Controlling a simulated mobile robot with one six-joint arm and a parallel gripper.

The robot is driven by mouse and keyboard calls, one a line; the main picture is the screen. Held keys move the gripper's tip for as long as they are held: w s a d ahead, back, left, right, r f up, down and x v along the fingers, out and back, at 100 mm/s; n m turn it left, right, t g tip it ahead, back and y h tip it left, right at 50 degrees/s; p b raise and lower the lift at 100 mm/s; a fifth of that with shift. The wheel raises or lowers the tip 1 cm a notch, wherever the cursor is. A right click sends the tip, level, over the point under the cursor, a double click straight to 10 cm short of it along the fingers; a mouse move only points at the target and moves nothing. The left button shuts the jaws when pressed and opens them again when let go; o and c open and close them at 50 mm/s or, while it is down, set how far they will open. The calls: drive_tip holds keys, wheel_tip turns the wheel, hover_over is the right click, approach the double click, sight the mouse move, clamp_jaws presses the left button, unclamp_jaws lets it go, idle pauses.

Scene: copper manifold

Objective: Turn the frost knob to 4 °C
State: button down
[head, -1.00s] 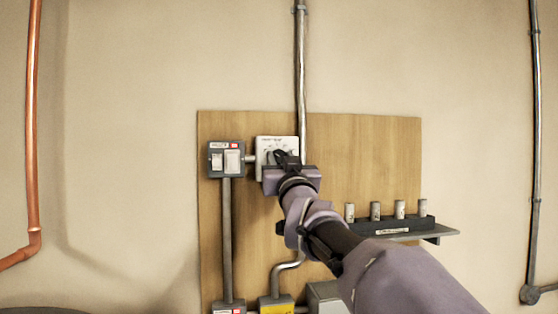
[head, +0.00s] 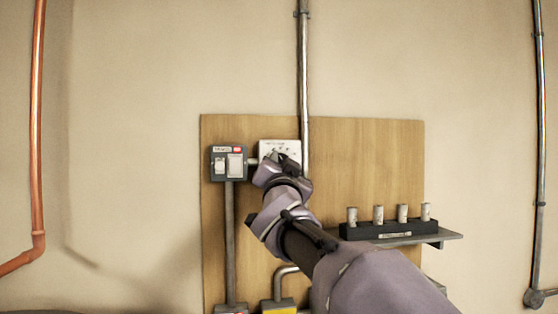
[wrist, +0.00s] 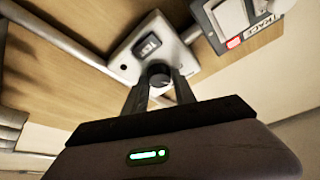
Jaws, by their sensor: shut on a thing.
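The frost thermostat is a white square box (head: 280,147) on the wooden board, partly hidden behind my arm in the head view. The scale marks around the knob are too small to read, and the knob's pointer cannot be made out.
A grey switch box (head: 229,163) is just left of the thermostat. A metal conduit (head: 304,80) runs up from beside it. A shelf (head: 425,239) at the right holds a black rack (head: 385,229) with several pale cylinders. A copper pipe (head: 38,130) runs down the left wall.

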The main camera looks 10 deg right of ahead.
idle(0.5)
drive_tip(key=c, duration=1)
unclamp_jaws()
drive_tip(key=shift+c, duration=0.2)
drive_tip(key=b+v, duration=0.5)
drive_tip(key=v, duration=1.2)
drive_tip(key=shift+s, duration=0.2)
drive_tip(key=shift+a, duration=0.15)
